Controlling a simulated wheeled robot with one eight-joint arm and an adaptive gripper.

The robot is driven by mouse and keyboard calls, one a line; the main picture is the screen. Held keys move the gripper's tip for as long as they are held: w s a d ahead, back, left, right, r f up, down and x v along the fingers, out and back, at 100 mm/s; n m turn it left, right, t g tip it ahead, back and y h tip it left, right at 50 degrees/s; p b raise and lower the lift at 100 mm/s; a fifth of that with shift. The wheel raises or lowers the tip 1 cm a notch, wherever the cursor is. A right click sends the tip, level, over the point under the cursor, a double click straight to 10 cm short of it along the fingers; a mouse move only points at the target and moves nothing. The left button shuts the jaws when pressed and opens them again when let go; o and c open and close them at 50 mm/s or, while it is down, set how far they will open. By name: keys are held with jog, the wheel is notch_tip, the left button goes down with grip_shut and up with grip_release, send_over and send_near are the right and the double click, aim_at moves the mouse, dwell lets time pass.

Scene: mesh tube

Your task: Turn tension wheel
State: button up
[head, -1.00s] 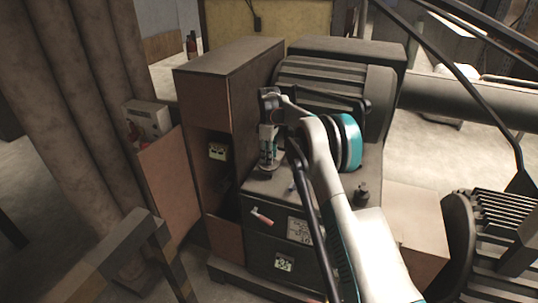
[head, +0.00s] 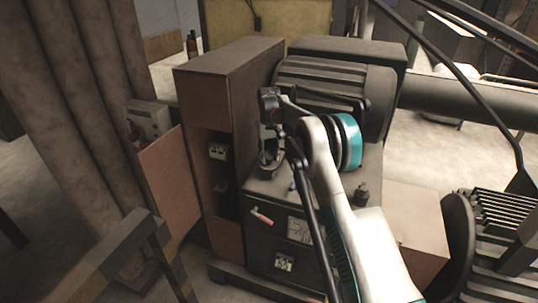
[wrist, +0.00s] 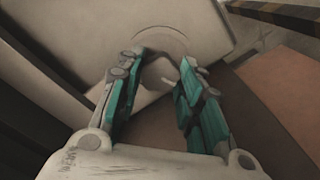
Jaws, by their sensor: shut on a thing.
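My gripper (head: 268,152) is at the machine's top, beside the tall brown cabinet, at the end of my white and teal arm. In the head view the wheel cannot be clearly told from the dark gripper parts.
The tall brown cabinet (head: 225,80) stands close to the left of my gripper. A ribbed dark motor (head: 330,85) is behind it. A red-handled lever (head: 262,216) is on the machine's front. A striped rail (head: 110,250) is at lower left.

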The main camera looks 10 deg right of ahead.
jog(key=m, duration=0.4)
jog(key=shift+m, duration=0.3)
jog(key=m, duration=0.3)
jog(key=shift+m, duration=0.4)
jog(key=m, duration=0.4)
jog(key=shift+w, duration=0.1)
jog(key=shift+m, duration=2)
jog(key=o, duration=1.1)
jog(key=shift+c, duration=0.2)
